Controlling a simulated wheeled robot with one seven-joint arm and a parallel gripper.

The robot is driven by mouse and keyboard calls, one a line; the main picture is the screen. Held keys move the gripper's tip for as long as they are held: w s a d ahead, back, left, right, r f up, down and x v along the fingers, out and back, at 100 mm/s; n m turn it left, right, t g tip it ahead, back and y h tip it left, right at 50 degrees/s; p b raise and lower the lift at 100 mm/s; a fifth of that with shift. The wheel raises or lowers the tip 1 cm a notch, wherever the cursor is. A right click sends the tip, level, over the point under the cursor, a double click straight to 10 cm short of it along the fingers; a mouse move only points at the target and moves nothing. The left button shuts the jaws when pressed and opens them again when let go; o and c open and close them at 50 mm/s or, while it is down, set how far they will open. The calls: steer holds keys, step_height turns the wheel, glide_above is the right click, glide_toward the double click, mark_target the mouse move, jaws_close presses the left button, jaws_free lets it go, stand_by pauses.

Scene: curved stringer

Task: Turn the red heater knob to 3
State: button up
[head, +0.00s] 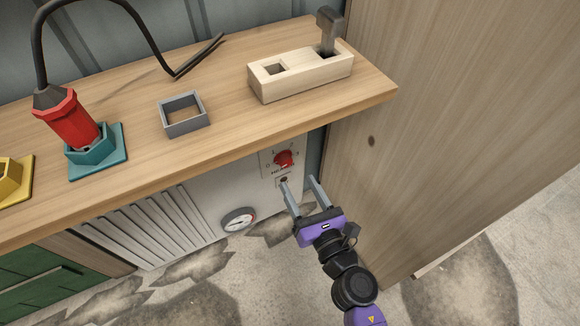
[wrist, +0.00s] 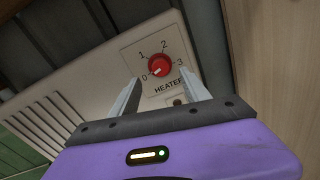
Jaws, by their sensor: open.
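The red heater knob (head: 284,159) is on the white heater panel under the wooden shelf. In the wrist view the knob (wrist: 159,66) sits on a plate marked 0, 1, 2 and 3 above the word HEATER. Its pale pointer mark is at the lower left, toward 0. My gripper (head: 298,182) is open and empty, with its fingers pointing up toward the panel. In the wrist view the fingertips (wrist: 160,77) show to the left and right of the knob, slightly lower in the picture. I see no contact with the knob.
The wooden shelf (head: 225,127) overhangs the heater. A tall wooden panel (head: 430,110) stands close at the right. Open floor (head: 240,285) lies in front.

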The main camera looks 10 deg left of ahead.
mark_target(287, 164)
steer(key=x, duration=0.6)
steer(key=shift+w+a, duration=0.2)
steer(key=shift+w, duration=0.1)
steer(key=shift+c, duration=0.2)
jaws_close()
